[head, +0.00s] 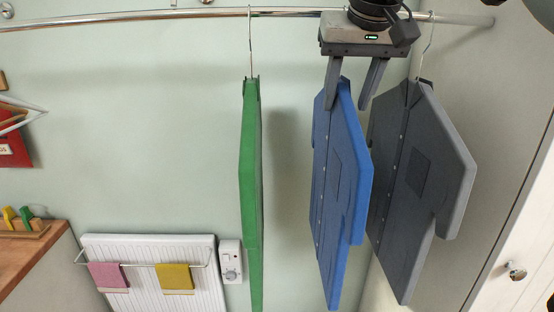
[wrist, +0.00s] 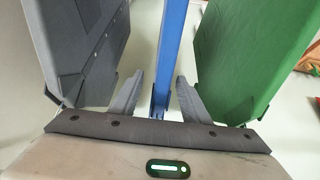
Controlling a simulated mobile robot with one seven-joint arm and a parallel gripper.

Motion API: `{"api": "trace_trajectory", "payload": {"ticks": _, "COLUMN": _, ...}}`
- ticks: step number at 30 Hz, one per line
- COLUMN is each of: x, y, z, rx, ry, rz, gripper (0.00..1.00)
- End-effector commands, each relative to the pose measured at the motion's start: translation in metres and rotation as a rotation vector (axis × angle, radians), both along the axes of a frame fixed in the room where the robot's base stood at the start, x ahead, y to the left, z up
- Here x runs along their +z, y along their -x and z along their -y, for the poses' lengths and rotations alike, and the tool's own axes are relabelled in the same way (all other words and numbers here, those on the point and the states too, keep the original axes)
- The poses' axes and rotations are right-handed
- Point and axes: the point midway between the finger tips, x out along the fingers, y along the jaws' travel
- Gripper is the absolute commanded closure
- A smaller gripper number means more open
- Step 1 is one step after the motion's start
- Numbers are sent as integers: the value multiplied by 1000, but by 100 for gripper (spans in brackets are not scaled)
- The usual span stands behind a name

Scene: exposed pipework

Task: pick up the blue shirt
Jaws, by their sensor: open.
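The blue shirt (head: 340,180) hangs upright below the rail in the head view, between a green shirt and a grey shirt. Its hanger hook is hidden behind my gripper. My gripper (head: 347,103) is open at the shirt's top, pointing down, with one finger on either side of the collar. In the wrist view, the blue shirt (wrist: 171,50) shows as a narrow edge between the spread fingers of my gripper (wrist: 160,76). Gaps show on both sides of it there.
The green shirt (head: 250,180) hangs left, with clear space between. The grey shirt (head: 415,185) hangs close on the right, near the wall. The metal rail (head: 180,14) runs across the top. A white radiator (head: 150,285) with two cloths stands lower left. A white door (head: 525,240) is at right.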

Motion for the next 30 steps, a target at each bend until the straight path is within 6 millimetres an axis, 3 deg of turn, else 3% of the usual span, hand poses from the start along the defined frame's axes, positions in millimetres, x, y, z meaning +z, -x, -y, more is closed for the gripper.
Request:
{"api": "trace_trajectory", "payload": {"ticks": 3, "x": -17, "y": -9, "z": 0, "rx": 0, "ry": 0, "rz": -2, "gripper": 58}}
{"api": "trace_trajectory", "payload": {"ticks": 10, "x": -29, "y": -17, "z": -1, "rx": 0, "ry": 0, "rz": 0, "gripper": 58}}
{"api": "trace_trajectory", "payload": {"ticks": 18, "x": -61, "y": -40, "z": -4, "rx": -1, "ry": 0, "rz": -2, "gripper": 58}}
{"api": "trace_trajectory", "payload": {"ticks": 28, "x": -67, "y": -44, "z": -4, "rx": 0, "ry": 0, "rz": 1, "gripper": 58}}
{"api": "trace_trajectory", "payload": {"ticks": 30, "x": -67, "y": -44, "z": -4, "rx": 0, "ry": 0, "rz": 1, "gripper": 68}}
